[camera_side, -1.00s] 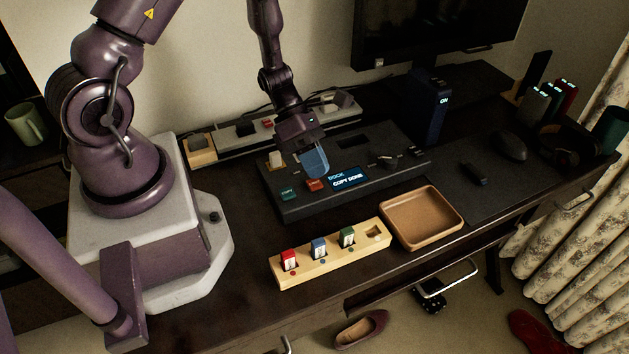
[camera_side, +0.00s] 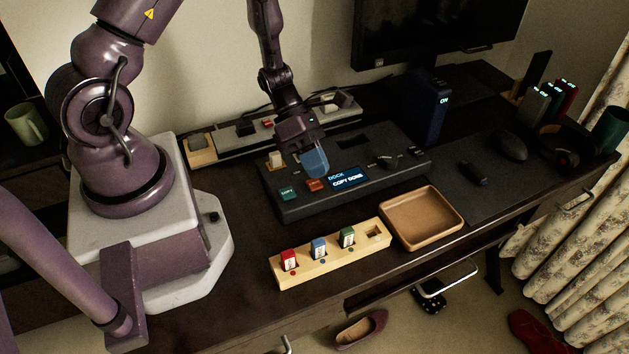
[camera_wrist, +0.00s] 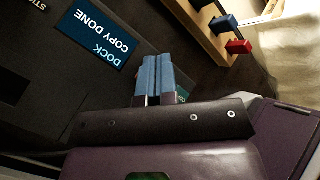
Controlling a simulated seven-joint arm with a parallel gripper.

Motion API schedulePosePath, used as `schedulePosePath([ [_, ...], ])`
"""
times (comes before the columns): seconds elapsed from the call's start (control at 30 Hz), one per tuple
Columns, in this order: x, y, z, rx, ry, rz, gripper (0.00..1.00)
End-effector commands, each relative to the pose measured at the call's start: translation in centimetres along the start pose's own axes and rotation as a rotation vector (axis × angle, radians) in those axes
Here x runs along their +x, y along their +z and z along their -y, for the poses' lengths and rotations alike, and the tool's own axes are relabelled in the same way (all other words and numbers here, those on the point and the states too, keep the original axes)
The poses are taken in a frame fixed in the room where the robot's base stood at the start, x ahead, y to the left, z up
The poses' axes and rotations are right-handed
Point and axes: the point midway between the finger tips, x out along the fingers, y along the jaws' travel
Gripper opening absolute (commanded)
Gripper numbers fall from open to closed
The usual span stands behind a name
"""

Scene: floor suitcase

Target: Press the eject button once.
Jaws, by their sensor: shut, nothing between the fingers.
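The dock (camera_side: 350,160) is a dark panel on the desk; its screen (camera_side: 347,178) reads "DOCK COPY DONE". A red button (camera_side: 315,185) sits left of the screen, with a green button (camera_side: 287,193) further left. The red button's label is too small to read, but it is likely the eject button. My gripper (camera_side: 317,172) is shut, with its blue fingertips just above and behind the red button in the side view. I cannot tell whether they touch it. In the wrist view my gripper (camera_wrist: 155,62) hides the red button, and the screen (camera_wrist: 101,38) shows beside it.
A wooden block (camera_side: 334,256) with red, blue and green sticks stands in front of the dock. An empty brown tray (camera_side: 460,222) is to its right. A pale upright piece (camera_side: 276,160) and a small lever (camera_side: 385,160) rise from the dock.

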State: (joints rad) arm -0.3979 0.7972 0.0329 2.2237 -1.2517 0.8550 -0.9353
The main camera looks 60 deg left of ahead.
Motion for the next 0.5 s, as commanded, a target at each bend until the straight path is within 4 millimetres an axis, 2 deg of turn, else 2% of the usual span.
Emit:
schedulePosePath([
  [0.5,0.60,-0.45,-0.47,0.000,0.001,0.000,0.00],
])
